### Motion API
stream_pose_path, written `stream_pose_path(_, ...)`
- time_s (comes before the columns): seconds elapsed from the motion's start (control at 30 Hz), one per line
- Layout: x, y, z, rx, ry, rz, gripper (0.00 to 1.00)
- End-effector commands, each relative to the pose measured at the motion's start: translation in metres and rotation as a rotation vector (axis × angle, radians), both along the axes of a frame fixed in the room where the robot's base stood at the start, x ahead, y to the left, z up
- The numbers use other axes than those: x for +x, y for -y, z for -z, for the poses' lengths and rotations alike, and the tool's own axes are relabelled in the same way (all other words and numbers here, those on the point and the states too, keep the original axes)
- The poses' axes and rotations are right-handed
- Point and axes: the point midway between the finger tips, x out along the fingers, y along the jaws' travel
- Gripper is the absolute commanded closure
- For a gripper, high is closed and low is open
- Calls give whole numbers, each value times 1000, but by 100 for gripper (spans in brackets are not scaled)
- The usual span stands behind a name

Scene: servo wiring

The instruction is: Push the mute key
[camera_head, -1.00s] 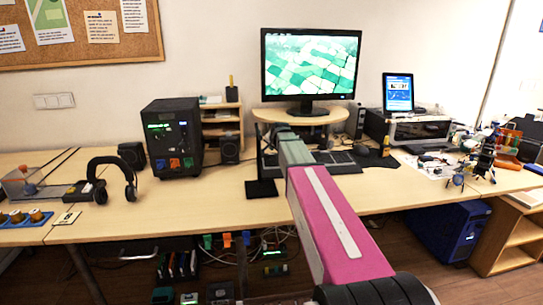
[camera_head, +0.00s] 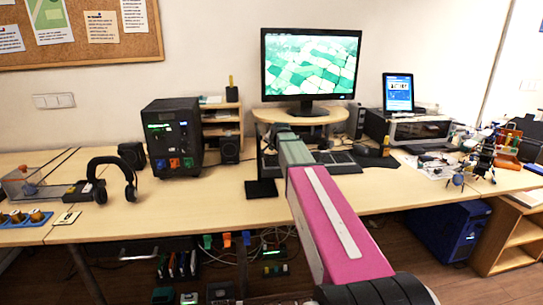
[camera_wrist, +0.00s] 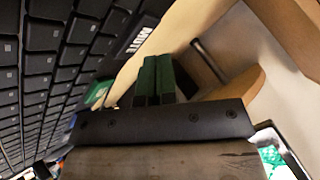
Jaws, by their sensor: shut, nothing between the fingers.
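The black keyboard (camera_wrist: 45,75) fills the left of the wrist view, with rows of dark keys. It also shows on the desk in front of the monitor in the head view (camera_head: 340,162), partly behind my arm. A dark piece with white lettering (camera_wrist: 140,40) lies at the keyboard's side; I cannot read it for certain, so I cannot tell whether it is the mute key. My gripper (camera_wrist: 160,62) has green fingers shut together and empty, just right of the keyboard and below the lettered piece in the picture. Contact cannot be told. My arm hides the gripper in the head view.
The monitor (camera_head: 310,65) stands on a wooden riser (camera_head: 270,116) behind the keyboard. A black computer case (camera_head: 172,135) and headphones (camera_head: 115,178) are at left. A tablet (camera_head: 398,92) and several small parts are at right. The front desk surface (camera_head: 200,207) left of my arm is clear.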

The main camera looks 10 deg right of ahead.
Motion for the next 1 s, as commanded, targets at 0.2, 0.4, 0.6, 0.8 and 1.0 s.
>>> stream_pose_path(0.2,0,0,6,0,0,0,100)
stream_pose_path(0.4,0,0,8,0,0,0,100)
stream_pose_path(0.6,0,0,8,0,0,0,100)
stream_pose_path(0.8,0,0,9,0,0,0,100)
stream_pose_path(1.0,0,0,11,0,0,0,100)
